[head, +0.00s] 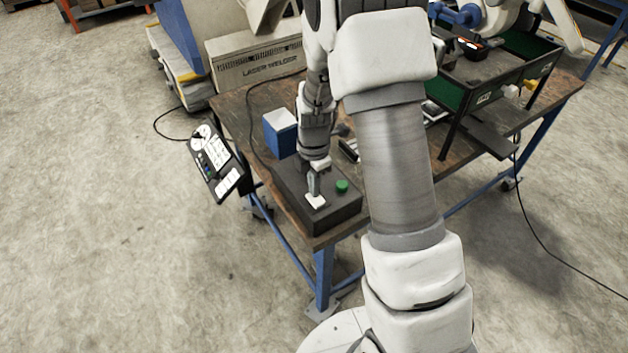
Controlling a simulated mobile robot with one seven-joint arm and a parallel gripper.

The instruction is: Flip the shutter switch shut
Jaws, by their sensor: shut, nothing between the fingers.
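A dark control box (345,215) sits on the near corner of the wooden workbench. A small white plate or base (316,201) on its top looks like the shutter switch, but its lever position cannot be told. My gripper (314,188) points down just above this white part, its fingers shut and empty. Whether the fingertips touch it cannot be told. A round green button (342,186) is on the same box, just right of my gripper.
A blue box (279,138) with a pale top stands behind the control box. A keypad panel (214,163) hangs at the bench's left edge. Dark green trays (532,45) stand on the bench at right. My arm hides part of the workbench (236,113).

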